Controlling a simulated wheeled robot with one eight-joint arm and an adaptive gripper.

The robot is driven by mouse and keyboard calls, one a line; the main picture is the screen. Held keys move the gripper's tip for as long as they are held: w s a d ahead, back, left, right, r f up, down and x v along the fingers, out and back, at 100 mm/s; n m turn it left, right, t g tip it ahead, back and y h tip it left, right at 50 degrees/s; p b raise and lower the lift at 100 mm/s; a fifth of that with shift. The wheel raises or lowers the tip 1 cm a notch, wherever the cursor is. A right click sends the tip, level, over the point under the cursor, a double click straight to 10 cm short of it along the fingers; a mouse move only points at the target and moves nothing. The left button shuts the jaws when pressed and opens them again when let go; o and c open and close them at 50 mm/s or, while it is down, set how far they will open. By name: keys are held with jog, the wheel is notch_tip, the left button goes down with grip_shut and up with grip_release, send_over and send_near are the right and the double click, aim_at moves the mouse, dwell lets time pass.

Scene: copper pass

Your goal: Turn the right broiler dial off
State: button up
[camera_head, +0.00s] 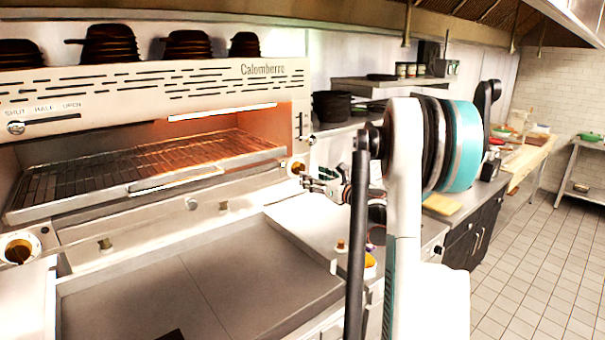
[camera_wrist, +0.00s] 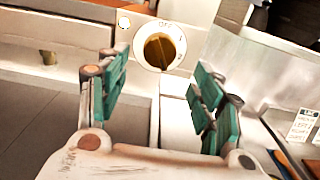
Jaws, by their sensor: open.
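The right broiler dial (camera_head: 297,167) is a brass-yellow knob on a round white plate, at the right end of the broiler front. In the wrist view the dial (camera_wrist: 160,50) sits just beyond and between my fingertips, with lettering above it. The knob's ridge looks roughly upright, slightly tilted; its exact setting is too small to tell. My gripper (camera_wrist: 161,88) is open, with green-padded fingers to either side and nothing between them. In the head view my gripper (camera_head: 318,185) is close to the dial, partly hidden by my arm. The broiler (camera_head: 270,68) glows orange inside.
A second dial (camera_head: 19,250) is at the broiler's left end. The broiler's wire rack (camera_head: 150,165) sticks out above a flat griddle (camera_head: 190,285). A counter runs to the right, with a yellow board (camera_head: 442,204) on it. The tiled floor at right is clear.

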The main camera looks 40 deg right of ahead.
aim_at(299, 169)
jog(key=w, duration=0.6)
jog(key=shift+w+d, duration=0.2)
jog(key=shift+d, duration=0.05)
jog(key=c, duration=1.1)
